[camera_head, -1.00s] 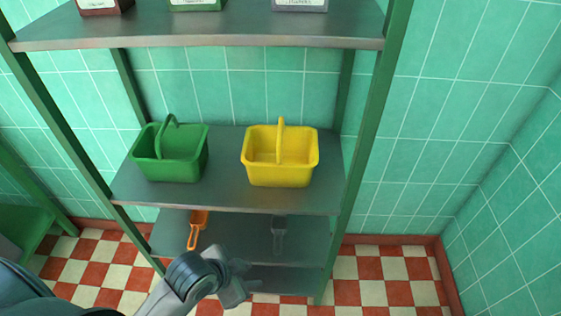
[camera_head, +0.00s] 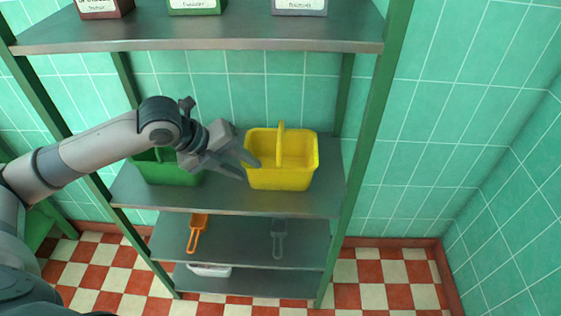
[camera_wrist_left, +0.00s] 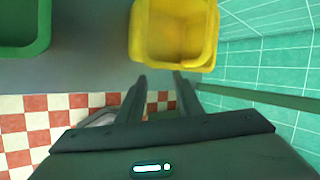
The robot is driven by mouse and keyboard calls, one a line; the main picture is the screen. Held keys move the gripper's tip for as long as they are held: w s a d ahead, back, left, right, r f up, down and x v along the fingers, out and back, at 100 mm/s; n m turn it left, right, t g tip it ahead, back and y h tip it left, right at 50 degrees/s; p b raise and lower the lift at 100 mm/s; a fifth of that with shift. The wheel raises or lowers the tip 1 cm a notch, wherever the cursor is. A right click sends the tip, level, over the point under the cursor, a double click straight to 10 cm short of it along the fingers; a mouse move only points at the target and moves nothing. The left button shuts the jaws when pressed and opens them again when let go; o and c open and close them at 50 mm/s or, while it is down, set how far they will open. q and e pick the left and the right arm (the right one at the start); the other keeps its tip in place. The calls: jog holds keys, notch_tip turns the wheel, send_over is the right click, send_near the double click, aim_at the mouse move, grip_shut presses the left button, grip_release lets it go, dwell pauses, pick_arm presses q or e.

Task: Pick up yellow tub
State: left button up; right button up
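The yellow tub (camera_head: 283,172) stands upright on the middle shelf, right of the green tub, with its handle raised. My left gripper (camera_head: 250,168) is open at the tub's left front side in the head view, with the fingers pointing towards it. In the left wrist view the yellow tub (camera_wrist_left: 176,35) lies just beyond the two spread fingertips of my left gripper (camera_wrist_left: 161,78). Nothing shows between the fingers. I cannot tell whether a fingertip touches the tub. My right gripper is not in view.
The green tub (camera_head: 165,172) stands behind my left arm, partly hidden. The shelf (camera_head: 240,200) has bare room at its front. A lower shelf holds an orange scoop (camera_head: 198,232) and a dark scoop (camera_head: 279,238). The upper shelf (camera_head: 200,32) and green posts (camera_head: 362,150) frame the space.

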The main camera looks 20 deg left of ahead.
pick_arm(q)
jog(key=a+r+m, duration=0.2)
jog(key=a+r, duration=0.2)
jog(key=r, duration=0.1)
jog(key=shift+w+a+r, duration=0.15)
jog(key=shift+w+a, duration=0.05)
jog(key=shift+w, duration=0.2)
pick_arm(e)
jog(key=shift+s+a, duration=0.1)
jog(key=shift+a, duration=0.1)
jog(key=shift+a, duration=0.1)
pick_arm(q)
jog(key=shift+w+d, duration=0.15)
